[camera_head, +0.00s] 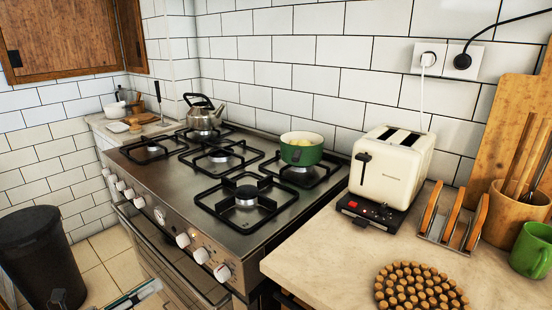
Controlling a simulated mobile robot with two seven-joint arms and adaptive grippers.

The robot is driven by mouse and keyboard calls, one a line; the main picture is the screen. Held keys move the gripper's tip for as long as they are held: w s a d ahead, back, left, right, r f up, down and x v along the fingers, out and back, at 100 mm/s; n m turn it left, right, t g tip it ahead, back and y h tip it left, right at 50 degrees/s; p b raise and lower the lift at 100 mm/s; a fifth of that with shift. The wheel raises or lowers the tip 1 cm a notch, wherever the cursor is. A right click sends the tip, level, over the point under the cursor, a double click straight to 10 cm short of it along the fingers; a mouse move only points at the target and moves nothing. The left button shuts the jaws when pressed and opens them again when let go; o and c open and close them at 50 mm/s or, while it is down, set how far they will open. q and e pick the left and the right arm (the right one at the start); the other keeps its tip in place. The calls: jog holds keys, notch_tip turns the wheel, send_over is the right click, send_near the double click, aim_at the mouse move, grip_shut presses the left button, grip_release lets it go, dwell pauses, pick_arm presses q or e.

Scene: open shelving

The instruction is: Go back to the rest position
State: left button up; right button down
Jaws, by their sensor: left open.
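My right gripper is not in view.
A gas stove (175,185) carries a kettle (203,115) and a green pot (301,149). A toaster (391,168), wooden rack (452,220), round cork trivet (420,288) and green mug (533,250) stand on the right counter. A black bin (38,250) stands at left.

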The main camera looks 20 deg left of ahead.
pick_arm(q)
jog(key=s+d+f+n+g+y+p, duration=0.2)
jog(key=s+d+f+n+p, duration=0.3)
jog(key=d+n, duration=0.6)
jog(key=s+d+f+n+g+y+p, duration=0.3)
jog(key=s+d+f+n+p, duration=0.3)
jog(key=n, duration=1.1)
jog(key=s+d+f+g, duration=0.1)
jog(key=s+d+f, duration=0.2)
jog(key=d, duration=0.2)
jog(key=shift+s+d+f+n+p, duration=0.25)
jog(key=shift+s+d+n+p, duration=0.05)
jog(key=shift+s+d+n, duration=0.1)
jog(key=c, duration=0.4)
jog(key=shift+a, duration=0.15)
jog(key=shift+c, duration=0.2)
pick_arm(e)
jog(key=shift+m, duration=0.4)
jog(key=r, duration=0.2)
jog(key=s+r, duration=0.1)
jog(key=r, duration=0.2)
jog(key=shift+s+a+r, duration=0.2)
